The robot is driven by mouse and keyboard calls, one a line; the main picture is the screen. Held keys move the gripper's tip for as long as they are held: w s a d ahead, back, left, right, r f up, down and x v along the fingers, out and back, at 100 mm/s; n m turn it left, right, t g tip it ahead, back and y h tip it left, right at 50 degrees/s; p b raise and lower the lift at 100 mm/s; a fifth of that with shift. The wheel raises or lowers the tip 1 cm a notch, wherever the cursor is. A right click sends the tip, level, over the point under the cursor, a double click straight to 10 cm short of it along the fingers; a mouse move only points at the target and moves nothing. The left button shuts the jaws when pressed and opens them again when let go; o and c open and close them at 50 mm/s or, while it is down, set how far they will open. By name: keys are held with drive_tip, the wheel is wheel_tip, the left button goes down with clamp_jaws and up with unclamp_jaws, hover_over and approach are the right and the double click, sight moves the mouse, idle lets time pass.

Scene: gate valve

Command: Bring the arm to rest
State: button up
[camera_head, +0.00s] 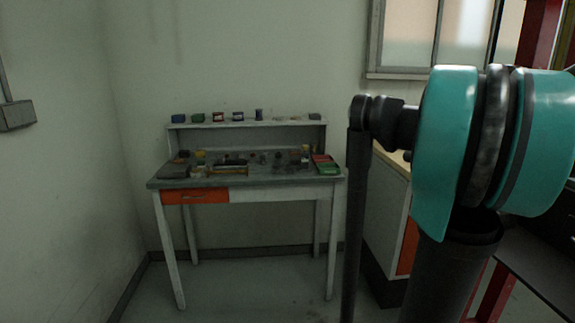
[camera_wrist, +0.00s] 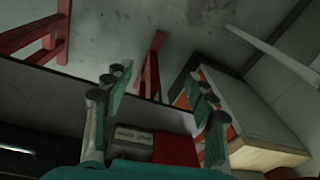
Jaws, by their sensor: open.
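My gripper (camera_wrist: 157,82) shows in the wrist view with its two teal and grey fingers wide apart. It is open, and nothing is held between the fingers. Beyond and below the fingers are a grey box with a label (camera_wrist: 132,143) and a red thing (camera_wrist: 175,150); I cannot tell how far off they are. In the head view, my teal and black arm fills the right side, close to the camera. The gripper itself is not seen there. No gate valve can be made out in either view.
In the head view, a workbench (camera_head: 252,182) with small items stands against the back wall. A cabinet (camera_head: 385,215) stands partly behind my arm. A red-legged table (camera_head: 535,268) is at lower right. Bare floor lies before the workbench. A wall box (camera_head: 17,115) hangs at left.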

drive_tip(key=s+a+f+n+t, duration=0.1)
drive_tip(key=a+f+n, duration=0.6)
drive_tip(key=a+f, duration=0.6)
drive_tip(key=s+a+f+n+t, duration=0.1)
drive_tip(key=s+a+f+n, duration=0.6)
drive_tip(key=s+a+f, duration=0.3)
drive_tip(key=a, duration=0.2)
drive_tip(key=shift+a+f+n+t+y, duration=0.2)
drive_tip(key=shift+a+n+t+y, duration=0.1)
drive_tip(key=shift+a+t+y, duration=0.1)
